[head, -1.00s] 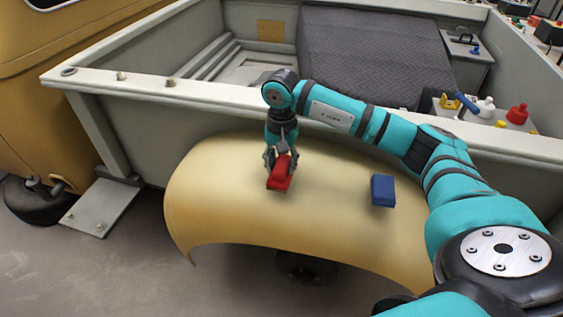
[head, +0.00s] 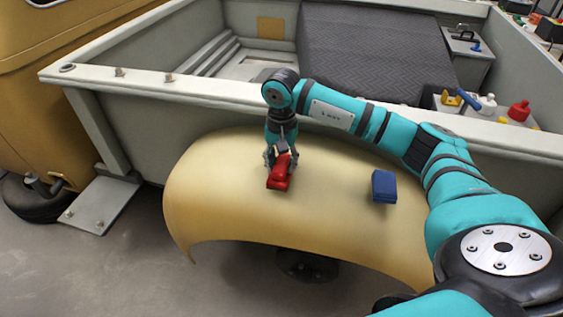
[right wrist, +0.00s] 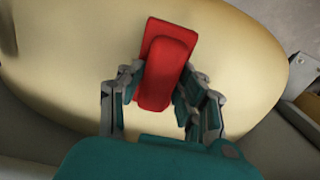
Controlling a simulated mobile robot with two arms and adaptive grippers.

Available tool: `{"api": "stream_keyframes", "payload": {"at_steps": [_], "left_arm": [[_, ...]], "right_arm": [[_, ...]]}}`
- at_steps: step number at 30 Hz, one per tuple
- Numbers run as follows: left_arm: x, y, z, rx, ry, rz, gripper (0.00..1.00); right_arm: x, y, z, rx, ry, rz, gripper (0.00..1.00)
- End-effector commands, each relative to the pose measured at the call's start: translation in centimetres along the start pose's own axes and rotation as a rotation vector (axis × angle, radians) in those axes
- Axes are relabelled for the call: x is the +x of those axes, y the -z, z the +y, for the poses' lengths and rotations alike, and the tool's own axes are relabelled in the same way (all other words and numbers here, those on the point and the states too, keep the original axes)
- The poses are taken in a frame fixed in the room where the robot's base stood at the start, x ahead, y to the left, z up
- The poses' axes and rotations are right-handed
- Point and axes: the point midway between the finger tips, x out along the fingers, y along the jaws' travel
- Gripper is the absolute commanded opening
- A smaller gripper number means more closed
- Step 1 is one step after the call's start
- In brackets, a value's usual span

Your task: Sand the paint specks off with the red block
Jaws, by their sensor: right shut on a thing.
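The red block (head: 279,181) is at the top of the cream-yellow fender (head: 220,190), left of its middle. My right gripper (head: 281,160) is shut on the block from above. In the right wrist view the red block (right wrist: 167,65) sits between the two fingers of the gripper (right wrist: 160,90), over the fender (right wrist: 240,45). The block appears to rest on the fender, though its underside is hidden. I cannot make out any paint specks on the fender. My left gripper is not in view.
A blue block (head: 384,186) lies on the fender to the right. The grey truck bed wall (head: 200,95) rises behind the fender. A red bottle (head: 519,111), a white bottle (head: 487,103) and a yellow item (head: 451,98) stand at the bed's right. The fender's left part is clear.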

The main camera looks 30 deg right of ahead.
Motion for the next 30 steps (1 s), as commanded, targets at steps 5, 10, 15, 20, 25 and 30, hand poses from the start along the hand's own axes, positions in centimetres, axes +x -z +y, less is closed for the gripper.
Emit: {"api": "stream_keyframes", "payload": {"at_steps": [5, 10, 15, 20, 25, 30], "left_arm": [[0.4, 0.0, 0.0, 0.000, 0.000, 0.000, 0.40], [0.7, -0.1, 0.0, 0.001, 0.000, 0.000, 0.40], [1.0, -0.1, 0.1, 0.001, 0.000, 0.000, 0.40], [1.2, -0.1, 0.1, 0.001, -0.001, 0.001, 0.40], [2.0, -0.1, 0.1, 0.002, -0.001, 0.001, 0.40], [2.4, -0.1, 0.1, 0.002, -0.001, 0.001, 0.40]], "right_arm": [[0.4, 0.0, 0.0, 0.000, 0.000, 0.000, 0.09], [0.8, 0.0, 0.0, 0.000, 0.000, 0.000, 0.09], [1.1, 0.0, 0.0, 0.001, 0.000, 0.000, 0.09], [1.1, 0.5, 0.0, 0.002, 0.001, 0.001, 0.09], [1.0, 2.0, 0.0, 0.003, 0.001, 0.002, 0.09], [0.8, 3.1, 0.0, 0.001, 0.001, 0.001, 0.09]]}}
